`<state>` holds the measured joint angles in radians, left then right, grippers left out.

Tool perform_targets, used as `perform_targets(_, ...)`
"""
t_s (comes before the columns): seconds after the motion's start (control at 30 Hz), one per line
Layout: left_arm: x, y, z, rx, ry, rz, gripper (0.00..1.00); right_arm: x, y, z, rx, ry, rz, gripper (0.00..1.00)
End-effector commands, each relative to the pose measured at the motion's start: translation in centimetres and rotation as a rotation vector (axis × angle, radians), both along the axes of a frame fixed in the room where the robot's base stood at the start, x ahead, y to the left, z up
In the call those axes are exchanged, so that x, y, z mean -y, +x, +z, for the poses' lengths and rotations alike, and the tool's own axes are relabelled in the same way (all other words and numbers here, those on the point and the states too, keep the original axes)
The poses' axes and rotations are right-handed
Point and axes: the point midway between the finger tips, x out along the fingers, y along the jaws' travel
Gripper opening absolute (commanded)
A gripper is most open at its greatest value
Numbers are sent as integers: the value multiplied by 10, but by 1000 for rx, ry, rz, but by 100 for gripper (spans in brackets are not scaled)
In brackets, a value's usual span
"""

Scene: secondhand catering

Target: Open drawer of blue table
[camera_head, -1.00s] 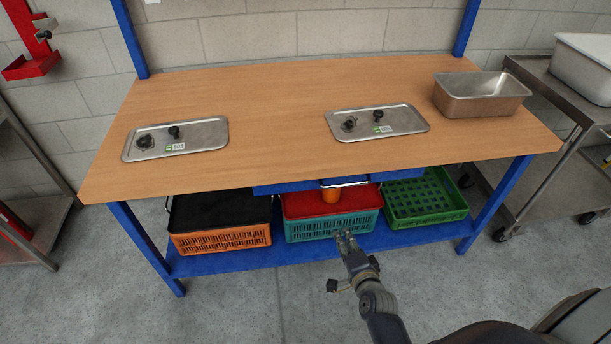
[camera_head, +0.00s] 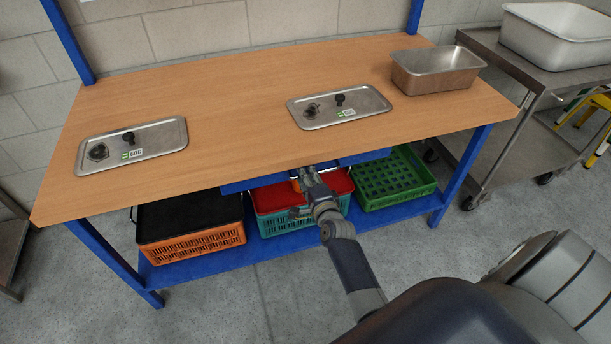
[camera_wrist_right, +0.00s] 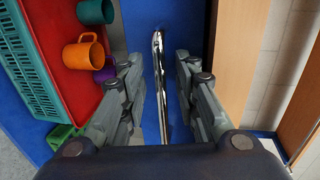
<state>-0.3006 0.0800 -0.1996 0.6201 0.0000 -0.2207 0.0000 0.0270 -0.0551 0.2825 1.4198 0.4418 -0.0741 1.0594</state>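The blue table (camera_head: 225,85) has a wooden top and blue legs. Its blue drawer (camera_head: 240,186) hangs under the front edge and looks closed. My right gripper (camera_head: 306,173) is at the drawer front in the head view and hides most of the handle. In the right wrist view, the blue drawer front (camera_wrist_right: 185,25) is straight ahead. Its shiny metal handle (camera_wrist_right: 160,85) runs between the spread fingers of my right gripper (camera_wrist_right: 157,65). The gripper is open, with gaps on both sides of the handle. My left gripper is not in view.
On the lower shelf are an orange crate (camera_head: 195,245), a teal crate (camera_head: 272,224) with a red inside, and a green crate (camera_head: 395,180). An orange mug (camera_wrist_right: 83,52) shows in the wrist view. Two metal lids and a metal pan (camera_head: 437,70) lie on top. A cart stands right.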

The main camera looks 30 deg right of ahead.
Motion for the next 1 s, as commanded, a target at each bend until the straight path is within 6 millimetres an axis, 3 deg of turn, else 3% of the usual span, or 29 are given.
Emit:
perform_targets(0.47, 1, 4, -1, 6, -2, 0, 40, 2, 11, -2, 0, 0, 0, 29)
perform_targets(0.6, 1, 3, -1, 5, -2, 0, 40, 3, 11, -2, 0, 0, 0, 0)
perform_targets(1.0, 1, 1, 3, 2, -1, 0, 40, 0, 2, -2, -3, 1, 0, 0)
